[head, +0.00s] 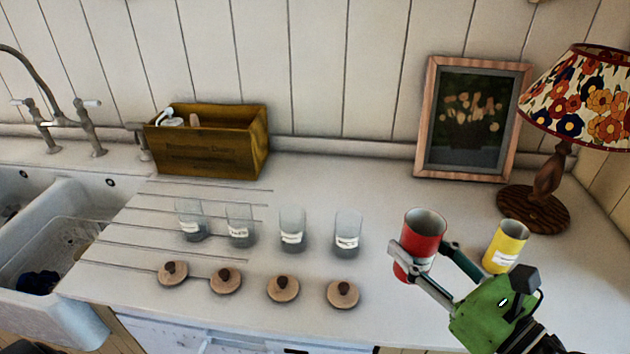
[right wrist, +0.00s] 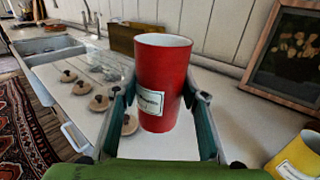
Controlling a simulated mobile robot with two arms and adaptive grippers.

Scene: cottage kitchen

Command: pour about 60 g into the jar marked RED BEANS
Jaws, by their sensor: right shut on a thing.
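My right gripper (head: 421,263) is shut on a red cup (head: 425,228), which is upright between its fingers. In the right wrist view the red cup (right wrist: 162,80) shows a white label too blurred to read. I cannot tell whether its base touches the counter, nor what is inside. Several clear glass jars with white labels stand in a row left of the cup, among them the leftmost jar (head: 191,220) and the rightmost jar (head: 347,234). Their labels are too small to read, so I cannot tell which is RED BEANS. My left gripper is not in view.
Round wooden lids, such as the rightmost lid (head: 342,294), lie before the jars. A yellow cup (head: 506,247) stands right of the red one. Behind are a wooden box (head: 215,143), a framed picture (head: 423,120) and a lamp (head: 548,185). A sink (head: 85,222) is at the left.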

